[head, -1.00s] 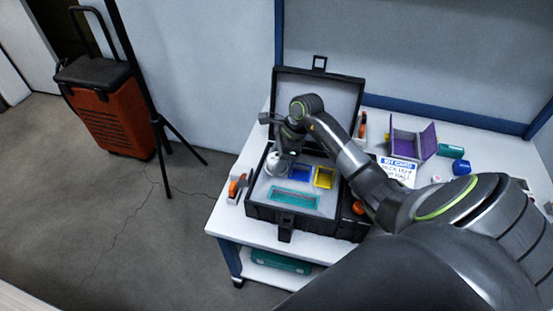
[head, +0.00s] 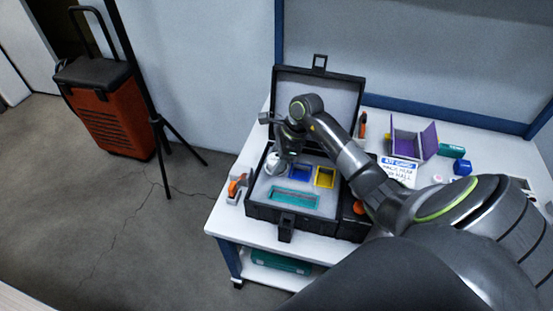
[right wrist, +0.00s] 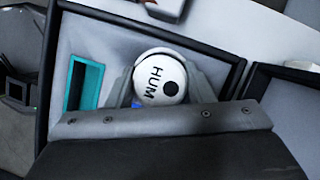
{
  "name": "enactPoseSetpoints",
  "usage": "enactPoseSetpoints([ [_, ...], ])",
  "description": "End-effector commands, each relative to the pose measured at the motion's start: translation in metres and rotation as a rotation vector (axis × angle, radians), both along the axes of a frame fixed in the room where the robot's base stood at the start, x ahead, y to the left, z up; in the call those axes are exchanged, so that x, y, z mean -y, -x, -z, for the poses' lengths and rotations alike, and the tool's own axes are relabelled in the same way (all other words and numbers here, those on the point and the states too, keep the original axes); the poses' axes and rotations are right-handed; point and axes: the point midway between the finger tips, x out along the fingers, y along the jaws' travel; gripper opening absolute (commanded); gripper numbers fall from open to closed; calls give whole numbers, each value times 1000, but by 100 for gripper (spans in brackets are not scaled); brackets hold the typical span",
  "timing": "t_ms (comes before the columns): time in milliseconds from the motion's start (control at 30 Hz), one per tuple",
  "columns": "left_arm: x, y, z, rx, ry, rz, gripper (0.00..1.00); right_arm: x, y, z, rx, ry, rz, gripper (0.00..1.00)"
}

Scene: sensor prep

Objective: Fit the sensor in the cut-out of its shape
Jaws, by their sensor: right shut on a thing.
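The sensor (right wrist: 157,78) is a round white disc marked HUM with a black dot. My right gripper (right wrist: 160,84) is shut on it, one finger on each side. In the head view the sensor (head: 275,165) shows below my right gripper (head: 280,155), over the left part of the foam in the open black case (head: 262,212). The foam has a blue cut-out (head: 300,173), a yellow cut-out (head: 325,177) and a long teal cut-out (head: 293,198). The spot under the sensor is hidden, so I cannot tell whether it touches the foam. My left gripper is not in view.
The case stands on a white table (head: 250,227), its lid (head: 318,100) upright behind. A purple box (head: 407,143), a printed card (head: 398,170) and a blue item (head: 462,168) lie to the right. An orange-and-grey item (head: 237,188) sits left of the case.

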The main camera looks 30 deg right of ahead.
Motion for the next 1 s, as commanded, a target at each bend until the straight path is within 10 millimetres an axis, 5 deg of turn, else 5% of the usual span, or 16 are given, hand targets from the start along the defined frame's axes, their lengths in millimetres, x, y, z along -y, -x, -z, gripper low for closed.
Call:
enactPoseSetpoints([
  [1000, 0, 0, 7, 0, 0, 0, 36, 0, 0, 3, 0, 0, 0, 28],
])
